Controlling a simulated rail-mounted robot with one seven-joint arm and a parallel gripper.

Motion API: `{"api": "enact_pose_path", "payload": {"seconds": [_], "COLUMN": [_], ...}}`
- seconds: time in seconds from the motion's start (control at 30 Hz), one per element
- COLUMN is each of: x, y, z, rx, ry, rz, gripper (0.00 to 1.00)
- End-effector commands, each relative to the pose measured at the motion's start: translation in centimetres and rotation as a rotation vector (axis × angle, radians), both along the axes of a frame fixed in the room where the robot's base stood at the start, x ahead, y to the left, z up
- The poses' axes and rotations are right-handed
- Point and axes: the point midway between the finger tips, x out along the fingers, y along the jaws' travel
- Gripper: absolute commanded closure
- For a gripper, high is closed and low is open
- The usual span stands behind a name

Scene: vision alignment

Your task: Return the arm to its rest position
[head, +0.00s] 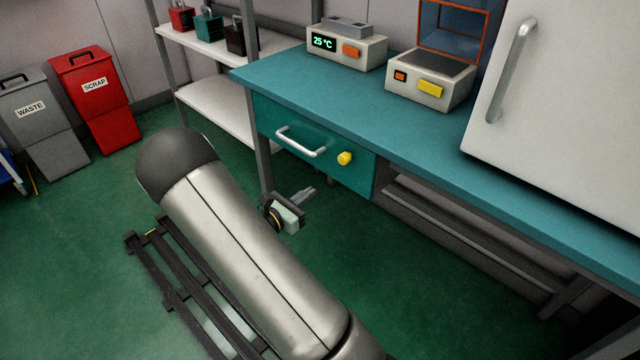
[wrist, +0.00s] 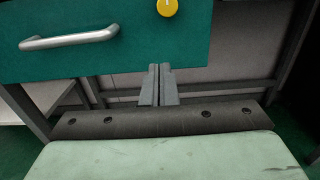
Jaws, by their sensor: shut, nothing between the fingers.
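My gripper (head: 305,196) shows in the head view just below the teal drawer (head: 310,146), beyond my large grey arm link, which hides part of the wrist. In the wrist view my gripper's two fingers (wrist: 158,84) are together with nothing between them. They point toward the lower edge of the drawer front (wrist: 110,62), and I cannot tell the exact gap. The drawer looks closed, with a silver handle (head: 299,144) and a yellow knob (head: 345,158).
The teal bench (head: 420,120) carries a 25 °C display unit (head: 345,48) and a scale-like device (head: 430,80). A white door (head: 570,110) stands at right. Grey WASTE (head: 40,125) and red SCRAP (head: 95,100) bins stand at left. Green floor is clear between them and the rail (head: 180,290).

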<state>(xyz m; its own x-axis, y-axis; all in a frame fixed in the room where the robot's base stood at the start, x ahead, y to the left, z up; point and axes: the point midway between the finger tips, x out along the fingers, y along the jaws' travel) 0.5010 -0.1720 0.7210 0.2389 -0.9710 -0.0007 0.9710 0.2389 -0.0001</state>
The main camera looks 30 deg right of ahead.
Motion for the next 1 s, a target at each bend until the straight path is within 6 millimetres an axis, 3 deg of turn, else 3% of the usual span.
{"api": "enact_pose_path", "payload": {"seconds": [0.1, 0.33, 0.47, 0.57, 0.73, 0.87, 1.0], "x": [-0.3, -0.5, -1.6, -4.4, -11.6, -16.5, -20.4], "y": [1.2, 1.7, 1.4, 1.0, 2.2, 5.2, 9.5], "z": [0.0, 0.1, 1.7, 4.6, 10.3, 13.9, 17.7], "rx": [-0.001, -0.001, 0.046, 0.155, 0.455, 0.698, 0.959], "ry": [0.0, -0.001, -0.038, -0.123, -0.348, -0.531, -0.727], "rz": [0.0, -0.002, -0.058, -0.186, -0.507, -0.743, -0.976], "gripper": [1.0, 1.0, 1.0, 1.0, 1.0, 1.0, 1.0]}}
